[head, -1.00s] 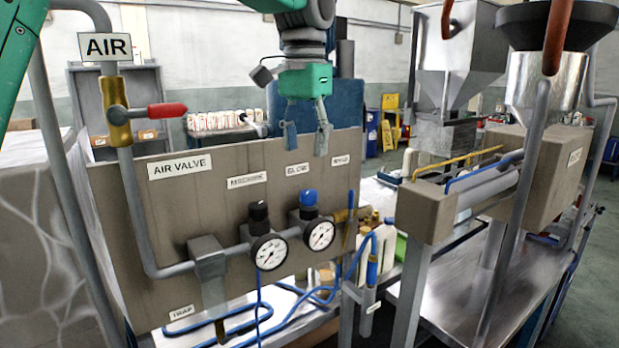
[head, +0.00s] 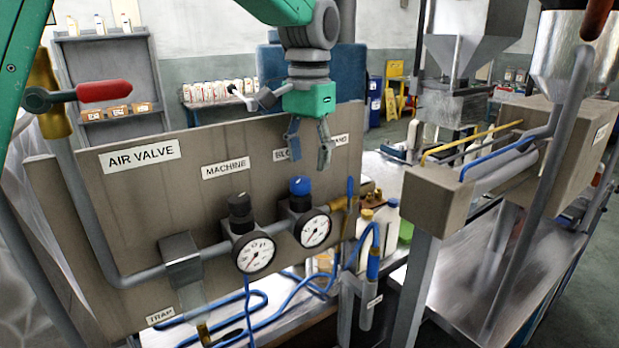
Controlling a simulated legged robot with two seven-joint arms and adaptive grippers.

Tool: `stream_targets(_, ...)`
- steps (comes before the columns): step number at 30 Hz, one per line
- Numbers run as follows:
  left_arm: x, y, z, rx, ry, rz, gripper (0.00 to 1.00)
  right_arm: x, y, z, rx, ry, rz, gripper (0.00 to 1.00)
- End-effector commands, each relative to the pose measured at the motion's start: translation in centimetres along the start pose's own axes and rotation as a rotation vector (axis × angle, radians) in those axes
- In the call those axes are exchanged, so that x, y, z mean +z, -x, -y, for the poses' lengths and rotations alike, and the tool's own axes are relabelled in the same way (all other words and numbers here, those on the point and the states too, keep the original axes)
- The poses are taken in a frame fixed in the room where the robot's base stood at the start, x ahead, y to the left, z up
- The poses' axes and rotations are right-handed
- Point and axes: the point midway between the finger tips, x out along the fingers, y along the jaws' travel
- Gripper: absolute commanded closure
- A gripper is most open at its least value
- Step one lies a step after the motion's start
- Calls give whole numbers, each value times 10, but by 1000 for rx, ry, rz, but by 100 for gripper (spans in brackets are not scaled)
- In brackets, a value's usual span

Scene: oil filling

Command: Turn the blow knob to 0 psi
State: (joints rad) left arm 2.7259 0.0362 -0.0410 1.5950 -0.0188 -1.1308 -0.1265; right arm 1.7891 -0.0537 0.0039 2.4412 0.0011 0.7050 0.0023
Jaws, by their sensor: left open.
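The blow knob (head: 299,187) is a blue cap on a black regulator with a white dial gauge (head: 313,231), under the partly covered BLOW label (head: 284,154) on the grey panel. The gauge needle is too small to read surely. A black knob (head: 239,203) with its own gauge (head: 255,252) stands to its left, under the MACHINE label (head: 225,167). My left gripper (head: 308,158) is open and empty, pointing down, a little above the blue knob and apart from it. It hides part of the labels. My right gripper is not in view.
The air valve with a red handle (head: 103,90) is at the upper left. A filler machine (head: 455,190) with a metal hopper (head: 460,40) stands at the right.

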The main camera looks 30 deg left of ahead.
Motion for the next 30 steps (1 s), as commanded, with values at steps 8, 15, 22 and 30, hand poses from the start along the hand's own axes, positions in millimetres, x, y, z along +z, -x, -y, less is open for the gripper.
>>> stream_targets(8, 3, -42, 7, 6, 2, -2, 56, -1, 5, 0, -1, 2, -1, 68)
stream_targets(15, 0, -51, 2, -2, 3, 0, 56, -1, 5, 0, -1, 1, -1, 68)
stream_targets(22, 1, -50, 1, -1, 2, -2, 74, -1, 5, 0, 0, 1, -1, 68)
stream_targets(30, 2, -48, 0, 0, 1, -4, 93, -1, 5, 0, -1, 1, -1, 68)
